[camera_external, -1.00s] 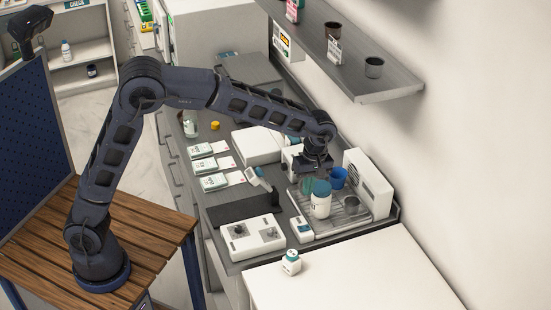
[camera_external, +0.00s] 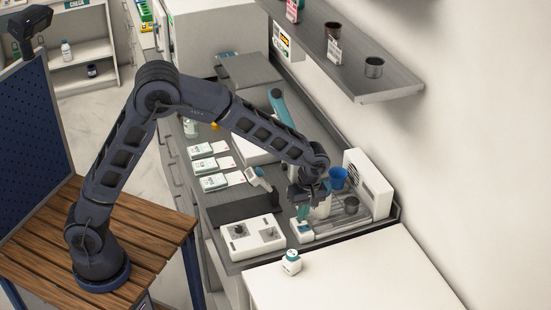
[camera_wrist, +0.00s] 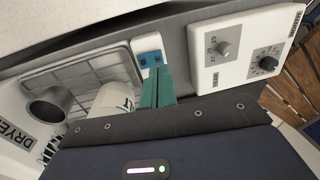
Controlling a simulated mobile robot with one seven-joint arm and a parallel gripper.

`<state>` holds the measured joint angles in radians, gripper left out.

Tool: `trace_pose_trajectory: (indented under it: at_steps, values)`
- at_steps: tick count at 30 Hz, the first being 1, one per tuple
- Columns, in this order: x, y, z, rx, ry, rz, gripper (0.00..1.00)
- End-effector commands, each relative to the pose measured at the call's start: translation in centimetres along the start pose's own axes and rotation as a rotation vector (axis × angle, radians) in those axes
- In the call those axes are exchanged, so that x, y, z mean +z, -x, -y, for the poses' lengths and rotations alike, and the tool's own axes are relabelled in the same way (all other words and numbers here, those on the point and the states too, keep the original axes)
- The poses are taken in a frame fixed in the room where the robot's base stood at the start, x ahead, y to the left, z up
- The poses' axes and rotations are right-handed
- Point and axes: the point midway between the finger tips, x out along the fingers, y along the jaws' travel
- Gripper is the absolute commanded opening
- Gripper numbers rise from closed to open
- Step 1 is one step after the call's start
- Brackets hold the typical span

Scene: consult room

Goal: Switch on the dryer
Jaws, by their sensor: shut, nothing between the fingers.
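The dryer is a white unit with a round grille (camera_external: 370,180) at the back right of the bench. Its lettered side (camera_wrist: 14,137) shows at the left edge of the wrist view. A small white box with a blue switch face (camera_wrist: 149,50) stands in front of the drying rack; the external view shows this box (camera_external: 301,232) just below my fingertips. My gripper (camera_wrist: 157,85) has green fingers, shut and empty. Their tips appear at the near edge of the switch box; I cannot tell if they touch it. My gripper (camera_external: 303,214) partly hides the box in the external view.
The wire rack (camera_external: 370,214) holds a white bottle (camera_wrist: 112,100), a dark cup (camera_external: 351,205) and a blue cup (camera_external: 338,178). A white two-knob panel (camera_external: 252,238) lies left of the switch box. The white counter (camera_external: 350,270) in front is mostly clear, with one small bottle (camera_external: 291,263).

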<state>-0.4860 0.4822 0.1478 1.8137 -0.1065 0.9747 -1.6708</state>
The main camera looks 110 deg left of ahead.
Motion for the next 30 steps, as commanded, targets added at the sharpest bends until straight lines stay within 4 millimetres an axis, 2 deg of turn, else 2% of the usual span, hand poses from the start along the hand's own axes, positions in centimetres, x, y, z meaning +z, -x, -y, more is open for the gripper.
trace_pose_trajectory:
  at_steps: [3, 9, 30]
  values:
    - [0.1, -1.6, 0.0, -0.001, -0.001, 0.001, 0.0]
    - [0.0, -3.1, 0.0, 0.0, 0.0, 0.001, 0.0]
    - [0.1, -3.7, 0.1, 0.001, -0.002, 0.0, 0.0]
